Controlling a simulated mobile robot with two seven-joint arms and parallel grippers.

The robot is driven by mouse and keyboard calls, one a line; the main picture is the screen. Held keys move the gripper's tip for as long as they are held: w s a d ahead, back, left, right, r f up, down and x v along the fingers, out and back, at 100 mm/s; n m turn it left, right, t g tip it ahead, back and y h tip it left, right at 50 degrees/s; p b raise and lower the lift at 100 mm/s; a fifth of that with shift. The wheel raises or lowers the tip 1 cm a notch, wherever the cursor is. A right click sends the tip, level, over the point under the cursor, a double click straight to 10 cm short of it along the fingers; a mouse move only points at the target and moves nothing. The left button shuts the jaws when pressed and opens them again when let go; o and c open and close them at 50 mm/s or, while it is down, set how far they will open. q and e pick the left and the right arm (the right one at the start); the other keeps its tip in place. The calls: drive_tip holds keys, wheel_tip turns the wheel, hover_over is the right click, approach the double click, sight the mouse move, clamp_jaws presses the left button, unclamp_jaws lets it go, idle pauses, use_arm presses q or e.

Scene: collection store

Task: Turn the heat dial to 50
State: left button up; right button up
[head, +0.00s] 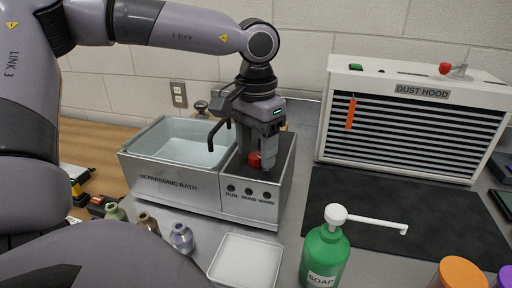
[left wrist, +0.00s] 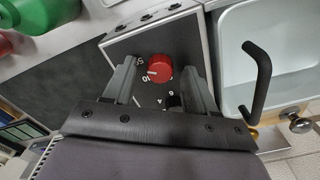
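The heat dial is a red round knob (left wrist: 160,67) on the dark top of the control box (head: 281,172) at the right end of the ultrasonic bath (head: 170,187). The knob also shows in the head view (head: 254,159). A white mark on its rim lies near a printed 10; the other numbers are partly hidden or too small to read surely. My left gripper (left wrist: 160,75) points down over the box, fingers apart on either side of the knob, with visible gaps. I cannot tell how deep the fingertips reach. My right gripper is not in view.
The bath's basin (head: 182,143) and its black handle (left wrist: 257,78) are beside the gripper. Small bottles (head: 181,238), a white tray (head: 246,262) and a green soap bottle (head: 325,254) stand in front. A dust hood (head: 412,124) and dark mat (head: 400,215) are at right.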

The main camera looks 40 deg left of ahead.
sight(256, 155)
use_arm(q)
drive_tip(key=shift+r, duration=3.55)
drive_tip(key=shift+s, duration=0.1)
